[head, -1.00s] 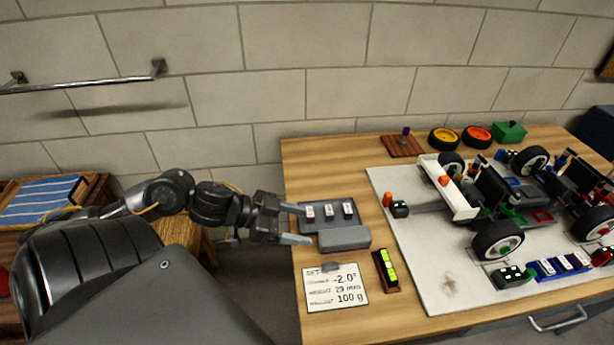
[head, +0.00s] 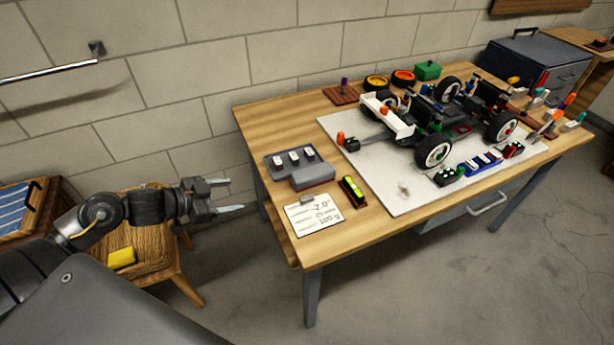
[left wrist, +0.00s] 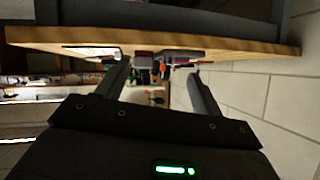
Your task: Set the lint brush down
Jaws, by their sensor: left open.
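My left gripper (head: 236,195) is open and empty, just left of the workbench (head: 254,113) and near its top's height. In the left wrist view its two fingers (left wrist: 158,68) are spread with nothing gripped, and the bench edge (left wrist: 230,46) lies ahead. I cannot identify a lint brush for certain. A small grey piece (head: 307,199) lies on the white setup card (head: 318,222). A grey block (head: 313,177) sits in front of a grey tray (head: 273,161) with several small marked pieces. My right gripper is not in view.
The RC car (head: 430,125) stands on a white board (head: 400,205) covering much of the bench. A level (head: 352,191) lies beside the card. A woven stool (head: 150,245) with a yellow sponge (head: 121,258) stands below my left arm. Floor in front is clear.

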